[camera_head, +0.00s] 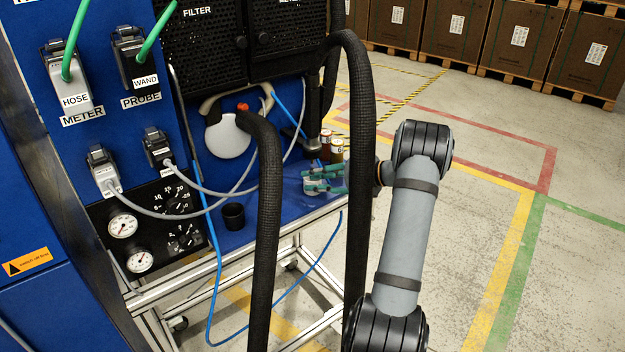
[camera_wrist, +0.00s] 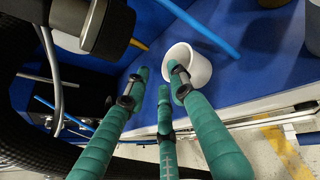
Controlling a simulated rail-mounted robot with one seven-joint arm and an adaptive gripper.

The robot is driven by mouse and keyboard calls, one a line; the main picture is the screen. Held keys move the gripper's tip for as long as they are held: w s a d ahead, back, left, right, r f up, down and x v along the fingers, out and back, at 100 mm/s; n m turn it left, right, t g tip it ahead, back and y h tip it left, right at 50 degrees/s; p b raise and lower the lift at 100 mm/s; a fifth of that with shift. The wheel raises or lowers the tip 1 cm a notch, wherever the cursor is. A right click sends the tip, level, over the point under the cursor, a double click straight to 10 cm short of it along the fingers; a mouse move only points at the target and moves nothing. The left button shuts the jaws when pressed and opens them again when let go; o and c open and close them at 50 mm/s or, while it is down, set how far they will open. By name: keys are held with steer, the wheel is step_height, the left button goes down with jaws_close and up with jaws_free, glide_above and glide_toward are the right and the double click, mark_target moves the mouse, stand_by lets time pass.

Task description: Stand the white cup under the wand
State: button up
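The white cup (camera_wrist: 202,68) shows in the wrist view, its open mouth toward the camera, above the blue tabletop. My gripper (camera_wrist: 160,80) has teal segmented fingers. The right finger's tip overlaps the cup's mouth; the left fingertip is apart from the cup's wall, with a gap between the tips. I cannot tell whether the right finger touches the cup. In the head view my gripper (camera_head: 324,180) is low over the table's right part, and the cup is not clear there. A dark cylinder with a metal collar, perhaps the wand (camera_head: 313,122), hangs behind it; a similar cylinder (camera_wrist: 106,27) is at the wrist view's upper left.
A black cup (camera_head: 233,216) stands on the blue tabletop (camera_head: 262,222) at left. Small cans (camera_head: 336,151) stand behind my gripper. Thick black hoses (camera_head: 268,200) hang in front of the table. A thin blue hose (camera_wrist: 200,28) crosses near the white cup.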

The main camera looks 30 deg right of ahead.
steer(key=v, duration=1.1)
steer(key=shift+s, duration=0.15)
stand_by(1.8)
